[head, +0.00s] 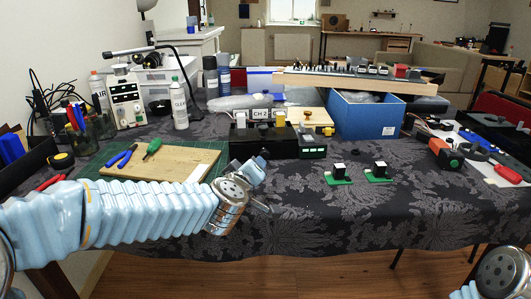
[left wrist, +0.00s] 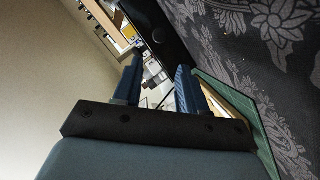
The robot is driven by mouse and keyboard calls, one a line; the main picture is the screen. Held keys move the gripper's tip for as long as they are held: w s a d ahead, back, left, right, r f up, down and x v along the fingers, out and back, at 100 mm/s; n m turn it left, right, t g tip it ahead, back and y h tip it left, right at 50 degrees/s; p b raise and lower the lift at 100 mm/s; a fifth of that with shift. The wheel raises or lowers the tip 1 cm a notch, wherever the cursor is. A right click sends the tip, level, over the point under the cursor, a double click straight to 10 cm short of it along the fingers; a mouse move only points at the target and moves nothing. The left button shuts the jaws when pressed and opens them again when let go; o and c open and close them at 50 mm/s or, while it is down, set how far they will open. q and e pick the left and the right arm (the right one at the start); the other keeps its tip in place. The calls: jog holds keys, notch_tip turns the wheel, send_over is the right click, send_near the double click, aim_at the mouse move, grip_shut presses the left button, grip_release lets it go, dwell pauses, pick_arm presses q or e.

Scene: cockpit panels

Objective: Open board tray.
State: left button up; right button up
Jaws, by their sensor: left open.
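A black box-like unit with a "CH 2" label (head: 263,140) stands on the cloth-covered table in the middle of the head view. I cannot tell for sure whether it is the board tray. A smaller dark module with green marks (head: 312,147) stands at its right. My left gripper (head: 264,183) is just in front of the black unit, near the table's front part, open with nothing between its fingers. The open fingers also show in the left wrist view (left wrist: 160,72). Part of my right arm shows at the lower right; its gripper is out of view.
Two small green boards with black-and-white parts (head: 338,175) (head: 377,173) lie to the right on the dark patterned cloth. A blue box (head: 365,117) stands behind them. A wooden board (head: 150,165) with pliers and a screwdriver lies on a green mat at left. The front right cloth is clear.

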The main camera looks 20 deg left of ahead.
aim_at(264, 156)
pick_arm(q)
jog(key=x, duration=1.3)
jog(key=shift+w+f+b, duration=0.1)
jog(key=shift+w+b, duration=0.05)
jog(key=shift+b, duration=0.15)
jog(key=shift+c, duration=0.3)
grip_shut()
